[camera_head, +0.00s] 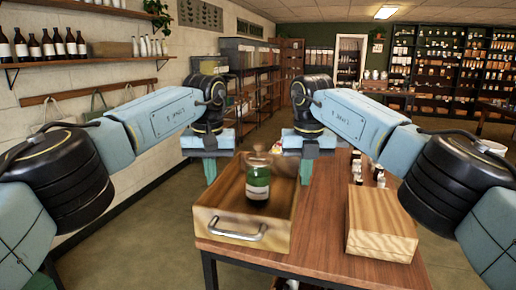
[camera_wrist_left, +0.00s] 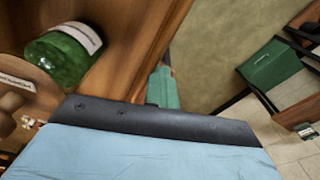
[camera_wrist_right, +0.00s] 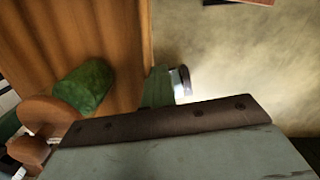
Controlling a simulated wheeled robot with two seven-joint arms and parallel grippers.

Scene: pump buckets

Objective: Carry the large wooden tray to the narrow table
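The large wooden tray (camera_head: 270,233) is on the left part of a brown wooden table, with a metal handle on its near wall. A green labelled bottle (camera_head: 258,180) and brown wooden-looking pieces are in it. My left gripper (camera_head: 210,172) is at the tray's left wall, fingers pointing down; the wall and bottle also show in the left wrist view (camera_wrist_left: 163,88). My right gripper (camera_head: 305,170) is at the right wall, and its green finger shows beside the tray in the right wrist view (camera_wrist_right: 158,88). Finger gaps are hidden, so grip is unclear. I cannot identify the narrow table.
A light wooden box (camera_head: 380,225) stands on the brown table (camera_head: 322,215) to the right of the tray. Small bottles (camera_head: 357,168) stand behind it. Shelving (camera_head: 245,75) lines the left wall. Floor is open left of the table.

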